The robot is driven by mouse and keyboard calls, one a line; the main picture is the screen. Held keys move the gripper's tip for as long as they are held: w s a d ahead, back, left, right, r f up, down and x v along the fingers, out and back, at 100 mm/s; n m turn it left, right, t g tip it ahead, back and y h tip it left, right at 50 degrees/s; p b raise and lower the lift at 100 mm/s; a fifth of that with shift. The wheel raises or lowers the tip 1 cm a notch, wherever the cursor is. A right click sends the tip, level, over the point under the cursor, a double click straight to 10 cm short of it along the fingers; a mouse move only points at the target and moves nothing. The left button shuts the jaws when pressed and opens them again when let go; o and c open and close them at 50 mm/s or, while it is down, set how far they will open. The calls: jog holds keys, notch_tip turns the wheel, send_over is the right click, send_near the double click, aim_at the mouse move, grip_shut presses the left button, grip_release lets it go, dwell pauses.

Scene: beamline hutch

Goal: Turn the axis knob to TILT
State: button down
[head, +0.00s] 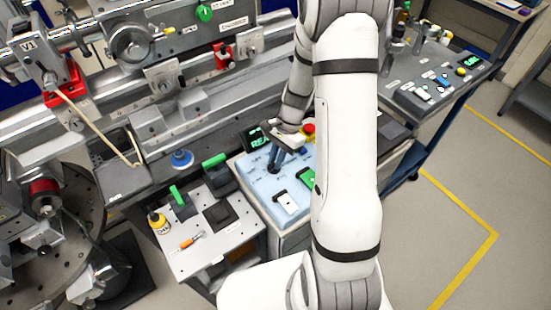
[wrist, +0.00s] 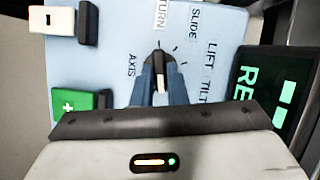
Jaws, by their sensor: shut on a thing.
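The axis knob (wrist: 158,56) is a small dark knob with a pale stripe, on a light blue panel (wrist: 115,45). The labels TURN, SLIDE, LIFT and TILT (wrist: 205,90) arc around it in the wrist view, with AXIS on its other side. The stripe runs roughly toward TURN; its exact setting is hard to tell. My gripper (wrist: 160,88) is shut on the knob, one blue-grey finger on each side. In the head view my gripper (head: 274,164) is down at the panel (head: 262,190), and the knob is hidden.
A dark display with green letters (wrist: 262,85) stands beside the panel. A green plus button (wrist: 68,107) and a white minus button (wrist: 45,20) are on the panel. A red button (head: 308,130) shows behind my gripper. A table with tools (head: 200,255) is at left.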

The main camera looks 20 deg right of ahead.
jog(key=n, duration=0.2)
jog(key=n+g+h, duration=0.1)
jog(key=n, duration=0.1)
jog(key=n+h, duration=0.1)
jog(key=n, duration=0.1)
jog(key=shift+w+a+n+g+b, duration=0.15)
jog(key=shift+w+n+g+b, duration=0.15)
jog(key=shift+b, duration=0.05)
jog(key=n, duration=0.1)
jog(key=n+h, duration=0.1)
jog(key=n, duration=0.2)
jog(key=shift+w+a+n+g+h+b, duration=0.1)
jog(key=shift+a+n+g+h+b, duration=0.2)
jog(key=shift+n+b, duration=0.1)
jog(key=shift+r, duration=0.1)
jog(key=c, duration=1.4)
grip_release()
jog(key=shift+c, duration=0.2)
jog(key=v, duration=0.7)
jog(key=shift+r, duration=0.3)
jog(key=shift+w, duration=0.1)
